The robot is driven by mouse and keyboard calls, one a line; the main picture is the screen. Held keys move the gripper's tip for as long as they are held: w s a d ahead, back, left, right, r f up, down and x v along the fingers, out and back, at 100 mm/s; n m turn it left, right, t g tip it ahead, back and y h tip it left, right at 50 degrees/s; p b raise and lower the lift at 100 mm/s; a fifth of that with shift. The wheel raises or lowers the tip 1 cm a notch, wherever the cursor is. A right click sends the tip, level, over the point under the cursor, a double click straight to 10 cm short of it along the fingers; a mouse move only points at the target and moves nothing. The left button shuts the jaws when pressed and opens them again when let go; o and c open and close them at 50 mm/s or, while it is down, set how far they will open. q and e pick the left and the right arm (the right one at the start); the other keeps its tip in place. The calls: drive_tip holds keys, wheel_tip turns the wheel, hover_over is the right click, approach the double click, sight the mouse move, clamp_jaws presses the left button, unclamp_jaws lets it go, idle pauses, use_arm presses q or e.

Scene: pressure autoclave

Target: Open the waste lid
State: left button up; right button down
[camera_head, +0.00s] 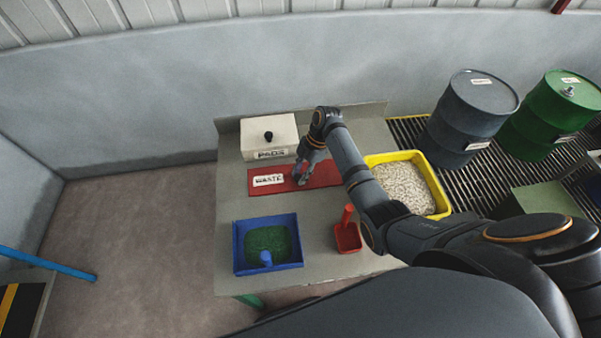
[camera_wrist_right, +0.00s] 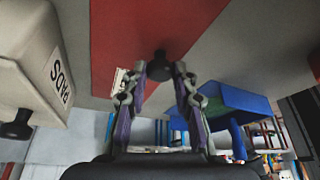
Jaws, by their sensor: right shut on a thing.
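The waste lid (camera_head: 324,174) is a flat red panel on the grey table, with a white WASTE label (camera_head: 268,180) on its left part. It appears flat in place. My right gripper (camera_head: 301,177) is above the lid, just right of the label. In the right wrist view the red lid (camera_wrist_right: 125,40) is close, and a black knob (camera_wrist_right: 159,66) on it sits between the fingertips of my right gripper (camera_wrist_right: 160,72), which is shut on it. The gripper hides the knob in the head view. My left gripper is not in view.
A white PADS box (camera_head: 270,134) with a black knob stands behind the lid. In front are a blue tray (camera_head: 240,266) of green granules and a red scoop (camera_head: 347,237). A yellow tray (camera_head: 440,190) is right. Grey (camera_head: 470,115) and green (camera_head: 550,118) drums stand farther right.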

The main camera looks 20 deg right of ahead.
drive_tip(key=shift+r, duration=0.1)
drive_tip(key=shift+w+d+r+p, duration=0.15)
drive_tip(key=shift+w+r+p, duration=0.1)
drive_tip(key=shift+w+r, duration=0.35)
drive_tip(key=shift+w+d+r+p, duration=0.1)
drive_tip(key=shift+w+r+p, duration=0.2)
drive_tip(key=shift+r, duration=0.45)
drive_tip(key=shift+w+d+r+b, duration=0.1)
drive_tip(key=shift+w+r+b, duration=0.15)
drive_tip(key=shift+w, duration=0.25)
drive_tip(key=shift+w+d+r+b, duration=0.1)
drive_tip(key=shift+w+r, duration=0.1)
drive_tip(key=shift+w, duration=0.25)
drive_tip(key=c, duration=1.3)
unclamp_jaws()
drive_tip(key=shift+f, duration=0.1)
drive_tip(key=shift+c, duration=0.2)
drive_tip(key=shift+o, duration=1.4)
drive_tip(key=shift+w+f, duration=0.15)
drive_tip(key=shift+w, duration=0.3)
drive_tip(key=shift+s, duration=0.1)
